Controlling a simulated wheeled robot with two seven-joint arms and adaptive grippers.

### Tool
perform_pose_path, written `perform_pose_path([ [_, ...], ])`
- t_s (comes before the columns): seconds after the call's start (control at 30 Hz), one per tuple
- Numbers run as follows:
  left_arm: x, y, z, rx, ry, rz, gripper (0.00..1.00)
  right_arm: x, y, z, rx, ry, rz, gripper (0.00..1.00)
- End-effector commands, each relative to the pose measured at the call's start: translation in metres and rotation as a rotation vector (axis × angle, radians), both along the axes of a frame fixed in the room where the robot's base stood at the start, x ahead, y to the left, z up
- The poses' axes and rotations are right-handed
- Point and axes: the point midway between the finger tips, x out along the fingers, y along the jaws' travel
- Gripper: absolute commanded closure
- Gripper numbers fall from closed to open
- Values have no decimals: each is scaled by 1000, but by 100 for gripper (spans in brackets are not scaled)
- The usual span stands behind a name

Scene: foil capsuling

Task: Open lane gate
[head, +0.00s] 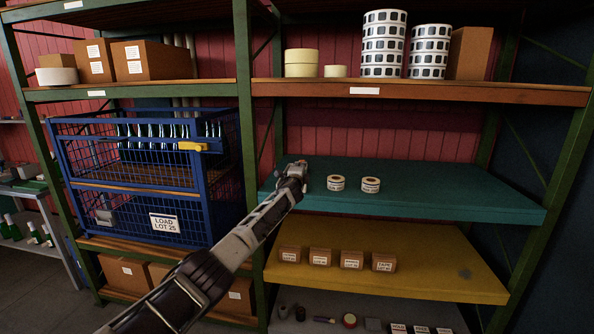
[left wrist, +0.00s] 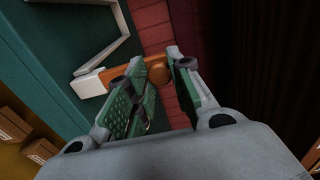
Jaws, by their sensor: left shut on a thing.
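My left gripper (head: 297,168) is at the left end of the teal shelf (head: 420,185) in the head view, where it hides what it holds. In the left wrist view my left gripper (left wrist: 157,90) has its green-padded fingers around an orange handle (left wrist: 120,73) with a rounded end, and it is shut on it. The handle joins a white block (left wrist: 88,84) at the edge of the teal surface. A bent white bar (left wrist: 120,35) lies beside it; I cannot tell whether this is the lane gate. My right gripper is not in view.
Two white rolls (head: 336,183) stand on the teal shelf to the right of my gripper. Small brown boxes (head: 321,257) line the yellow shelf (head: 440,270) below. A blue wire cage (head: 190,190) with bottles and a yellow latch (head: 193,147) stands at the left.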

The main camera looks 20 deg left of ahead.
Motion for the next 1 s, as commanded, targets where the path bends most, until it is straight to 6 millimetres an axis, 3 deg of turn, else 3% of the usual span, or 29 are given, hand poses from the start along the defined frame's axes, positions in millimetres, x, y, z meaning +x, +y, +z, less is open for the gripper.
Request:
perform_pose_path([
  [0.47,1,-3,0,19,5,-1,100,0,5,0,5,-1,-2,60],
  [0.5,1,-3,0,19,5,-1,75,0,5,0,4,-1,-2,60],
  [0.67,1,-3,0,19,5,-1,55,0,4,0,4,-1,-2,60],
  [1.0,0,-2,0,19,5,0,55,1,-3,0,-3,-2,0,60],
])
